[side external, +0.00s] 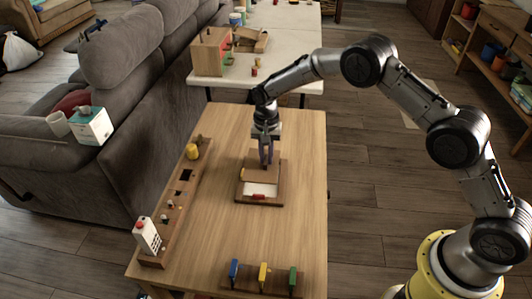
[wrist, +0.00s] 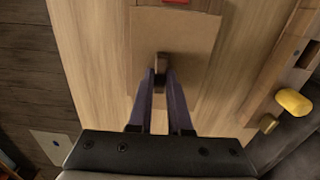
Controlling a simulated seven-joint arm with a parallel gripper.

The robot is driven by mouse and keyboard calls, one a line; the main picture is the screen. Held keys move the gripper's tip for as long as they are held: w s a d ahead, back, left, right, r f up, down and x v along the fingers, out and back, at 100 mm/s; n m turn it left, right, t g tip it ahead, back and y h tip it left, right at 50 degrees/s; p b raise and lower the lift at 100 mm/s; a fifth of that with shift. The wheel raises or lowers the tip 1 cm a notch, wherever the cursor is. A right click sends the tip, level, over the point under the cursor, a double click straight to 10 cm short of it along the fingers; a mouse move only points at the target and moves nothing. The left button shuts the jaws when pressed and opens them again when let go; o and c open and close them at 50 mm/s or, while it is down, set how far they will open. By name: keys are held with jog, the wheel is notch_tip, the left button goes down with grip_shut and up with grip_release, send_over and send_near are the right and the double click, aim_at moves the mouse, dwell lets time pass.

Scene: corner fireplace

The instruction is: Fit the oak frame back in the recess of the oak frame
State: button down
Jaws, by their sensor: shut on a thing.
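A low wooden frame (side external: 240,196) lies on the table with a white floor showing in its near part. A flat tan-brown panel (side external: 262,173) covers the far part of it. The panel also fills the upper middle of the wrist view (wrist: 190,45) and has a small wooden knob (wrist: 161,68). My gripper (side external: 266,161) is above the panel, its fingers (wrist: 160,82) shut on the knob. I cannot tell whether the panel rests on the frame or is just above it. A red piece (side external: 258,197) lies in the near part of the frame.
A long wooden board (side external: 172,215) with holes runs along the left, with a yellow knob (side external: 193,152) and a white remote-like box (side external: 147,236). A rack with blue, yellow and green pieces (side external: 263,276) stands at the near edge. The table's right side (side external: 308,190) is clear.

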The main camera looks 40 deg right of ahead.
jog(key=shift+f, duration=2.5)
jog(key=shift+f, duration=0.75)
jog(key=c, duration=0.8)
grip_release()
jog(key=shift+o, duration=0.2)
